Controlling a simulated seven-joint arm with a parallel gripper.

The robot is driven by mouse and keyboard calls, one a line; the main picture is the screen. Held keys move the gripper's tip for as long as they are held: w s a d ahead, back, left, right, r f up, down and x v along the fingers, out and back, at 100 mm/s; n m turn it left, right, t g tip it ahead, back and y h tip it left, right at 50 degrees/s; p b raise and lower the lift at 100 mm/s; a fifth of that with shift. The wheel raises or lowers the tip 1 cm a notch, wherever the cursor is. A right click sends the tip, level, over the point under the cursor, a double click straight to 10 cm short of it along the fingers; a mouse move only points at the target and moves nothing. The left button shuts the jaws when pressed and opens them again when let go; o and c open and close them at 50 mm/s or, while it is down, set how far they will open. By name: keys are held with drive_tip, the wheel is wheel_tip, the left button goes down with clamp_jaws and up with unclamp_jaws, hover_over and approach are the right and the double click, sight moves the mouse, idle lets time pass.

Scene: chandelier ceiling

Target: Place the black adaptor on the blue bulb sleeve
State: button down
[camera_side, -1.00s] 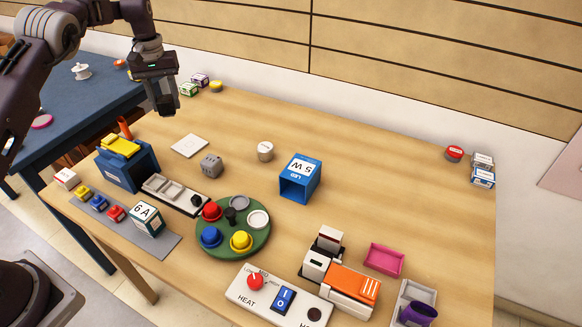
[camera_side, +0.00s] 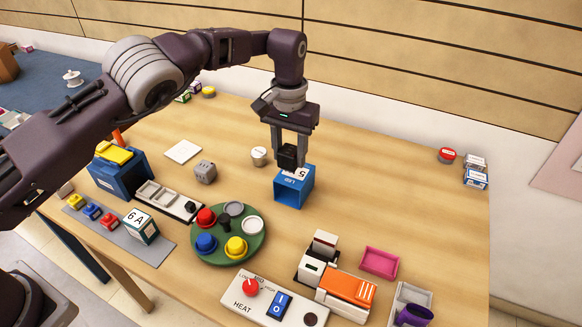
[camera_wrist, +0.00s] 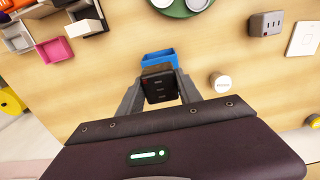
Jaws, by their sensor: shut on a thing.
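The blue bulb sleeve (camera_side: 293,191) is an upright-standing open-fronted box with a white label on top, near the middle of the table. In the wrist view its blue edge (camera_wrist: 158,57) shows just beyond the adaptor. The black adaptor (camera_side: 287,157) is a small dark block between my fingertips; it also shows in the wrist view (camera_wrist: 160,88). My gripper (camera_side: 290,150) is shut on it and points down over the sleeve's top. The adaptor hides part of the label. I cannot tell whether adaptor and sleeve touch.
A grey cube (camera_side: 205,172) and a round white-topped pot (camera_side: 259,156) stand left of the sleeve. A green round tray (camera_side: 228,257) with coloured knobs is in front. A HEAT switch panel (camera_side: 262,305) and orange-topped device (camera_side: 347,287) lie nearer.

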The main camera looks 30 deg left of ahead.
sight(289, 167)
wheel_tip(289, 167, down, 4)
drive_tip(key=shift+f, duration=0.1)
drive_tip(key=shift+f, duration=0.15)
drive_tip(key=c, duration=0.8)
unclamp_jaws()
